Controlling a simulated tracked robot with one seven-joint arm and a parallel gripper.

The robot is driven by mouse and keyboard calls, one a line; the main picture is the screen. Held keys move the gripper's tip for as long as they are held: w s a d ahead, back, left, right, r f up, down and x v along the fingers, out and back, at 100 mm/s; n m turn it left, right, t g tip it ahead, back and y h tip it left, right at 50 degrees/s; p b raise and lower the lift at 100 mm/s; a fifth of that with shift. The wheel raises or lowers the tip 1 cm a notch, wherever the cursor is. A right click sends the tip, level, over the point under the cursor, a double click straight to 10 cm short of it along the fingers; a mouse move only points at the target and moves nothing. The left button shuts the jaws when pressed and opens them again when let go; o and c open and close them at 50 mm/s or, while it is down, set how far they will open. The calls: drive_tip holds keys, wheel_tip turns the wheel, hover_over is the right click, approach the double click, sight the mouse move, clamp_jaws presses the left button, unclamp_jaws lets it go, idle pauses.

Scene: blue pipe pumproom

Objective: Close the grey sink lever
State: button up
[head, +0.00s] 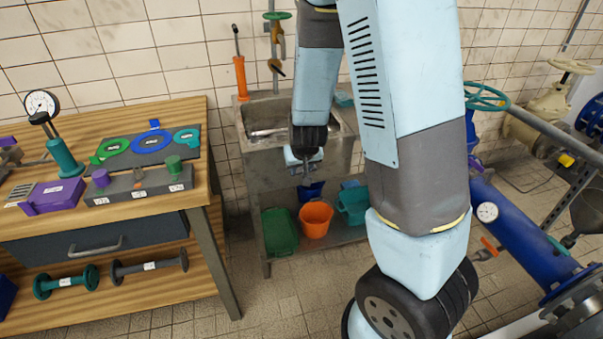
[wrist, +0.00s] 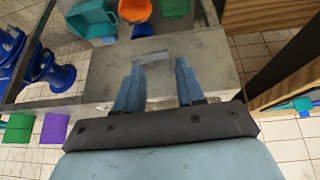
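The grey metal sink (head: 255,168) stands against the tiled wall in the head view, and its grey front panel also fills the middle of the wrist view (wrist: 105,68). My gripper (head: 306,176) hangs in front of the sink's front panel, pointing down. In the wrist view my gripper (wrist: 160,64) has its two blue fingers apart with nothing clearly held between them. A small pale grey strip (wrist: 150,57) shows near the fingertips; I cannot tell whether it is the lever. Above the basin a wall pipe carries a tap (head: 276,34). My arm hides part of the sink's right side.
An orange bucket (head: 316,219), a green bin (head: 279,232) and a teal container (head: 353,204) are on the shelf below the sink. A wooden workbench (head: 219,240) stands to the left. Blue pipework (head: 520,220) is on the right. Floor shows between bench and sink.

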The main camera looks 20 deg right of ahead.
drive_tip(key=w+d+f+n+t+h, duration=0.1)
drive_tip(key=d+f+n+t+h, duration=0.25)
drive_tip(key=f, duration=0.45)
drive_tip(key=d+f+n+t+h, duration=0.2)
drive_tip(key=d+f+n+t, duration=0.15)
drive_tip(key=f, duration=0.55)
drive_tip(key=w+n+t+y, duration=0.1)
drive_tip(key=w+n+y, duration=0.1)
drive_tip(key=w+n, duration=0.2)
drive_tip(key=w+a+r+n+t+y, duration=0.1)
drive_tip(key=w+n+t+y, duration=0.1)
drive_tip(key=w+n, duration=0.2)
drive_tip(key=w+a+r+n+t+y, duration=0.1)
drive_tip(key=w+n+t+y, duration=0.1)
drive_tip(key=w+n, duration=0.2)
drive_tip(key=shift+w+a+r, duration=0.1)
drive_tip(key=shift+w+a, duration=0.05)
drive_tip(key=shift+w, duration=0.65)
drive_tip(key=shift+c, duration=0.2)
clamp_jaws()
